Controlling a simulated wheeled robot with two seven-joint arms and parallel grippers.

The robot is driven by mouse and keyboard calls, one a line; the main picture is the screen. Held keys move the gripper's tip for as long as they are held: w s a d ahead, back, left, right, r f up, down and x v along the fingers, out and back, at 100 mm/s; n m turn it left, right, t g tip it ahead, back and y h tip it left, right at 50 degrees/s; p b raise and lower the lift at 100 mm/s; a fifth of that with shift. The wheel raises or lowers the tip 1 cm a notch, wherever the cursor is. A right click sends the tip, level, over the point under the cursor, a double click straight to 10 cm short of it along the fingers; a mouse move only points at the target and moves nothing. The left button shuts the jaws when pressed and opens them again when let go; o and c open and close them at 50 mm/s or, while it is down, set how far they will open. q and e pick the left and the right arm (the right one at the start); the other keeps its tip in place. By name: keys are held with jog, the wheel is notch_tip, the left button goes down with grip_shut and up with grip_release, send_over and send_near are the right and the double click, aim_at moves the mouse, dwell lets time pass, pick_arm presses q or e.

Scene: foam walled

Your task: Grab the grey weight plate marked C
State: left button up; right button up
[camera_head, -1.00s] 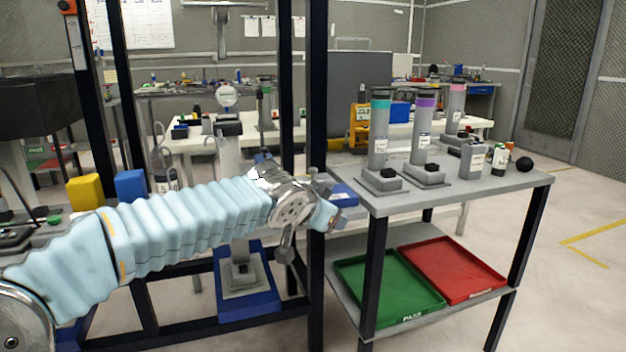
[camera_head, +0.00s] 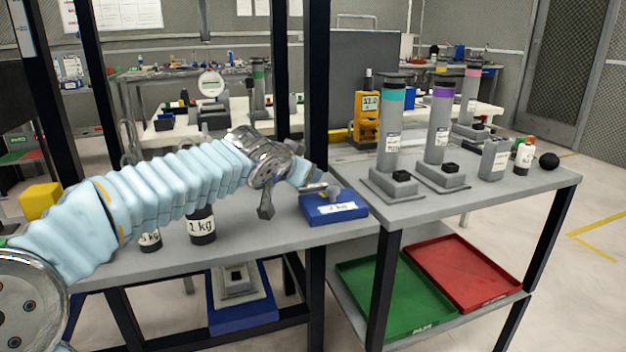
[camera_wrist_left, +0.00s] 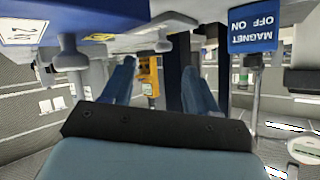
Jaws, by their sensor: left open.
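I cannot make out a grey weight plate marked C in either view. My left gripper (camera_head: 308,177) reaches in from the left above the grey table, close to a blue block (camera_head: 338,212) with a white kg label. In the left wrist view my left gripper (camera_wrist_left: 158,78) shows two blue-grey fingers apart, with nothing between them. A dark weight labelled 1 kg (camera_head: 202,228) stands on the table below my left forearm, and another labelled weight (camera_head: 150,241) is partly hidden beside it. My right gripper is not in view.
Grey column stands with teal (camera_head: 391,130) and purple (camera_head: 438,125) bands are on the right bench. A yellow instrument (camera_head: 367,118) stands behind. Green (camera_head: 390,300) and red (camera_head: 462,270) trays lie below. A dark upright post (camera_head: 317,90) rises near the gripper. A magnet switch label (camera_wrist_left: 252,32) shows in the wrist view.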

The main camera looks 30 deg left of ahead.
aim_at(310, 185)
pick_arm(q)
jog(key=shift+x, duration=0.95)
jog(key=p+x, duration=0.1)
jog(key=x, duration=0.1)
jog(key=p+x, duration=0.1)
jog(key=x, duration=0.1)
jog(key=shift+w+a+p, duration=0.25)
jog(key=shift+a+p, duration=0.05)
jog(key=shift+w+f, duration=0.2)
jog(key=shift+w, duration=0.1)
jog(key=shift+c, duration=0.4)
grip_shut()
jog(key=shift+r, duration=0.1)
